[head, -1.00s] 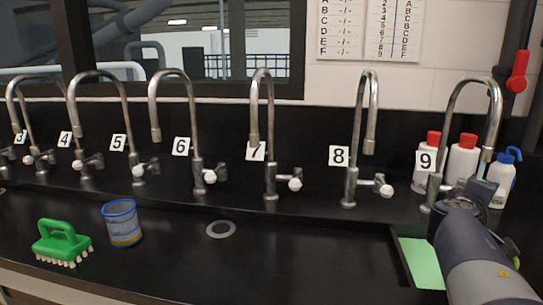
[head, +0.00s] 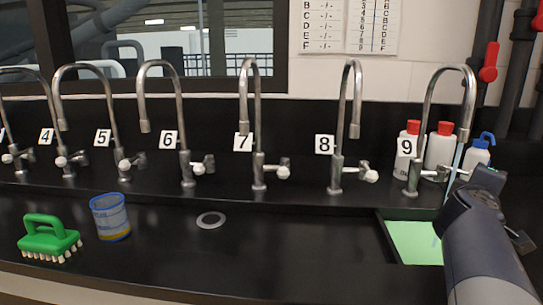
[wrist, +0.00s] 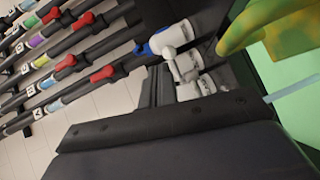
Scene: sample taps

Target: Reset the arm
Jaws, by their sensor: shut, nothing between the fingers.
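My arm reaches in from the lower right in the head view. Its end, with my gripper (head: 488,180), is beside tap 9 (head: 470,95), over the right side of the sink. The gripper is shut and empty; its fingertips are hard to make out. A thin pale-blue stream (head: 456,168) hangs below the spout of tap 9, partly hidden by my arm. A pale strip also shows in the wrist view (wrist: 292,88). The sink (head: 410,240) has a light green floor. In the wrist view a dark grey surface fills the bottom.
Several numbered taps, such as tap 8 (head: 340,130), line the back ledge. White bottles (head: 440,148) with red caps and a blue-topped bottle (head: 476,155) stand behind tap 9. A green brush (head: 45,235) and blue-rimmed cup (head: 112,218) are at left. The counter (head: 290,250) between is clear.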

